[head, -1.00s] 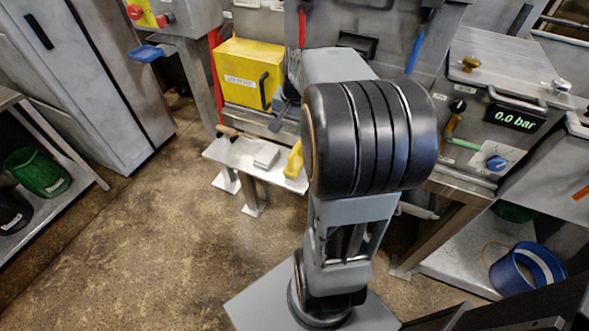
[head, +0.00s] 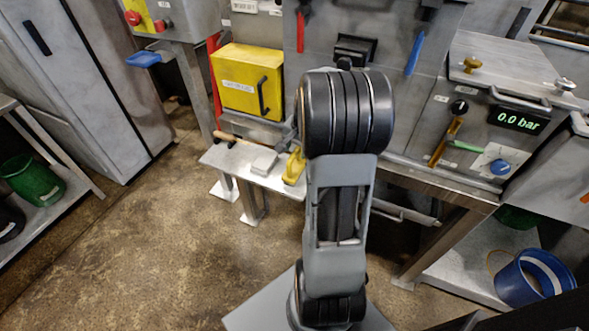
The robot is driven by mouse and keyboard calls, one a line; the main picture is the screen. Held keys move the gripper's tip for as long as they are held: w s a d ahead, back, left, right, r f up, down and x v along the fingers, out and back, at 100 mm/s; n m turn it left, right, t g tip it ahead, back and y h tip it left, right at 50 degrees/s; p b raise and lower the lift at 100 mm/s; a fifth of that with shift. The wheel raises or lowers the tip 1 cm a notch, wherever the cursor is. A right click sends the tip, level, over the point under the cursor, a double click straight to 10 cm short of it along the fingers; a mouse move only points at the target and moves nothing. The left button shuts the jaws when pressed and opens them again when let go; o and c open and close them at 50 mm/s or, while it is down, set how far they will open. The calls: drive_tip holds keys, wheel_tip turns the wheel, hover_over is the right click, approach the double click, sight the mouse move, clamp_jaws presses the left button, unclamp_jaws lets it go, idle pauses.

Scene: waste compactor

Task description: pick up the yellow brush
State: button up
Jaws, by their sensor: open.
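The yellow brush (head: 294,168) lies at the right end of the small metal shelf (head: 222,160), just left of my arm's large black joint. Its right side is close to or partly behind my arm. A small grey part of my gripper (head: 288,139) shows just above the brush, at the left edge of that joint. The rest of the gripper is hidden behind the arm. It is open, and I see nothing held. I cannot tell the gap between it and the brush.
A pale block (head: 264,161) and a wooden-handled tool (head: 228,138) lie on the shelf left of the brush. A yellow box (head: 247,82) with a black handle is above and behind. The pressure panel (head: 490,130) stands right. The floor at left is open.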

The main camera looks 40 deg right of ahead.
sight(294, 164)
drive_tip(key=shift+w+a+f, duration=0.15)
drive_tip(key=shift+w+f, duration=0.05)
drive_tip(key=shift+f, duration=0.95)
drive_tip(key=shift+w+a+f, duration=0.15)
drive_tip(key=shift+f, duration=0.95)
drive_tip(key=shift+c, duration=0.2)
clamp_jaws()
